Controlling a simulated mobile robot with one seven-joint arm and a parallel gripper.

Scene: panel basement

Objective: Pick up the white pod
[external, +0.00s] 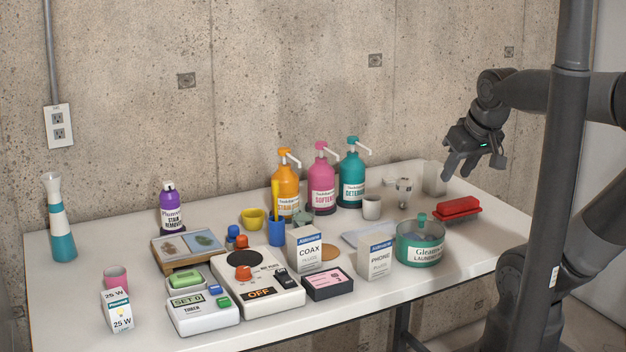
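I cannot tell for sure which thing is the white pod. A small pale object with a grey or metallic look (404,187) stands at the right part of the table, and a white cup (372,207) stands to its left. A green laundry tub (420,252) stands at the front right; its contents are too small to make out. My gripper (474,170) hangs above the table's right end, pointing down, with its fingers apart and nothing seen between them. It is up and to the right of the pale object, not touching anything.
A clear box (434,178) and a red brush-like block (458,208) lie below my gripper. Tall pump bottles (321,187) stand at the back. Cartons (377,258), a control box (258,290) and a timer (203,312) crowd the middle and front.

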